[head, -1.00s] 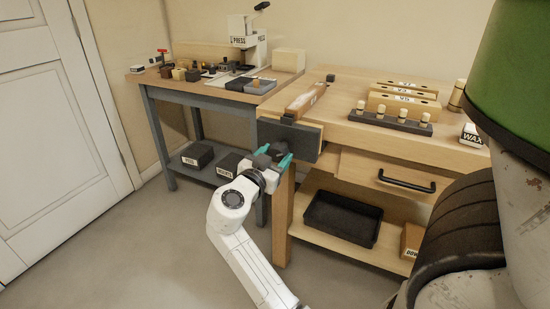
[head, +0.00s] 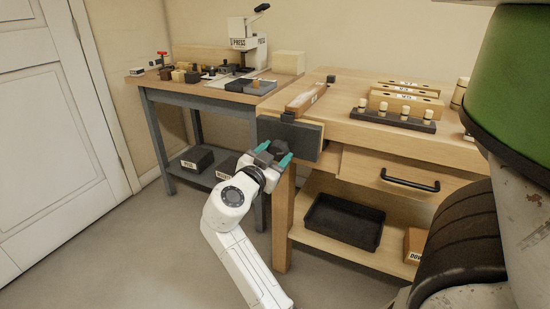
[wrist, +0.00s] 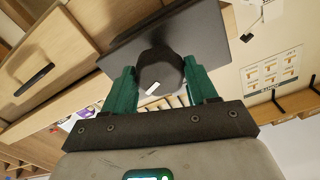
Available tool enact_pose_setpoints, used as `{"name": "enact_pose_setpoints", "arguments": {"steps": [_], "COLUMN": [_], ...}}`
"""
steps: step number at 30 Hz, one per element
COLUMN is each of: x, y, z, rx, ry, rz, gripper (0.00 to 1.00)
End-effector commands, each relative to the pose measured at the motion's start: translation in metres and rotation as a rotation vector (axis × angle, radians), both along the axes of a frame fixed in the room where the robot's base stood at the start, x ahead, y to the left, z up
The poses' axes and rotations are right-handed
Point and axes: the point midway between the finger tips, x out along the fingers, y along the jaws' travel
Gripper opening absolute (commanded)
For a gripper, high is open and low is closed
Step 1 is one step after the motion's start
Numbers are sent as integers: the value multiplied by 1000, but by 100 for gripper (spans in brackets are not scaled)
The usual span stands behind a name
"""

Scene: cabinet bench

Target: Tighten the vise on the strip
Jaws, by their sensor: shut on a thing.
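The vise is on the left front end of the wooden workbench. Its dark front jaw plate (head: 308,142) faces me. The strip (head: 305,98), a light wooden piece with a small label, lies at the vise on the bench's left end. My gripper (head: 275,153) has teal fingers and is at the front of the jaw plate. In the wrist view, my gripper (wrist: 160,74) is shut on the dark round vise knob (wrist: 160,65), one finger on each side. The knob has a white mark near its lower edge. I cannot see how tightly the strip is pinched.
A rack of light pegs (head: 392,119) and several labelled wooden blocks (head: 405,102) stand on the bench. A drawer with a black handle (head: 410,181) and a black tray (head: 343,222) are below. A grey table with a press (head: 247,45) stands at the left. Floor in front is clear.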

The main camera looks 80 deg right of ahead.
Motion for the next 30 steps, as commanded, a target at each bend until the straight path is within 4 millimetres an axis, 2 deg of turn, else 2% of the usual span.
{"name": "enact_pose_setpoints", "arguments": {"steps": [30], "x": [1], "y": [0], "z": [-2], "rx": [-44], "ry": [-195], "rz": [2], "gripper": [31]}}
